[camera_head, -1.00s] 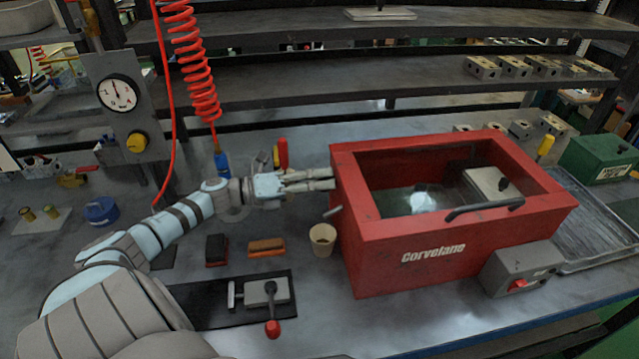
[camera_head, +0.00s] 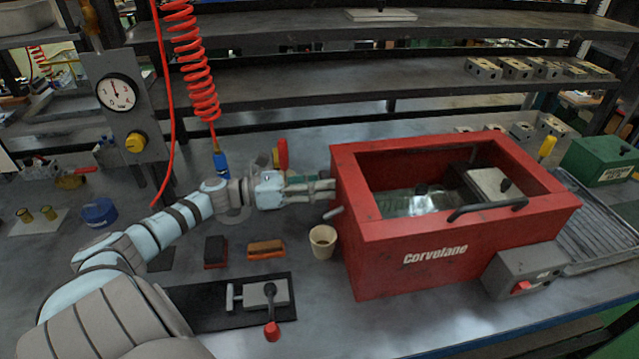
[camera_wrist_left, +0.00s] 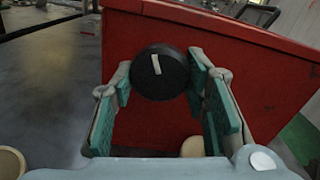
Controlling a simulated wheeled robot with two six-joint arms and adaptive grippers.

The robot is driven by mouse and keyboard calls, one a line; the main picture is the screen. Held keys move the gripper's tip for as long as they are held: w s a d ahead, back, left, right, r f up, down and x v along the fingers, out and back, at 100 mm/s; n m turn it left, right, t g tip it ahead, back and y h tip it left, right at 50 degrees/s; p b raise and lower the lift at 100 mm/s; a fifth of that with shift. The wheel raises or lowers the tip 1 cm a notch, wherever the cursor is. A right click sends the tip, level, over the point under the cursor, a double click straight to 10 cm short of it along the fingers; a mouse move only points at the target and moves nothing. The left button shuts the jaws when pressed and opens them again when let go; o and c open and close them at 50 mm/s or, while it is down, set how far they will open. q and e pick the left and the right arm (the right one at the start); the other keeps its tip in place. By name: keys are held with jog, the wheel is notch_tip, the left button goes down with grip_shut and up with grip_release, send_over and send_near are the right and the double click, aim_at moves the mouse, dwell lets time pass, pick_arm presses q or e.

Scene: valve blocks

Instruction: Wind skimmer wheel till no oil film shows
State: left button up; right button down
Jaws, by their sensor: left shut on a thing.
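The red tank (camera_head: 420,262) marked "Corvelane" stands on the bench at centre right. Its black skimmer wheel (camera_wrist_left: 160,72), with a pale mark tilted slightly from upright, is on the tank's left wall in the left wrist view; the gripper hides it in the head view. My left gripper (camera_head: 322,189) is shut on the wheel, one finger on each side. The liquid (camera_head: 408,204) inside shows grey with bright reflections; I cannot tell whether an oil film lies on it. A short spout (camera_head: 333,212) points out above a cream cup (camera_head: 322,241). My right gripper is out of view.
A dark and an orange-brown block (camera_head: 266,249) lie below my left forearm. A small vise (camera_head: 265,293) with a red-knobbed lever sits on a black mat. A red coiled hose (camera_head: 195,70) hangs behind the arm. A grey switch box (camera_head: 522,270) is on the tank's front.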

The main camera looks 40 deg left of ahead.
pick_arm(q)
jog(key=shift+f, duration=0.1)
dwell(0.4)
jog(key=o, duration=1.1)
jog(key=shift+o, duration=0.2)
jog(key=v, duration=1.2)
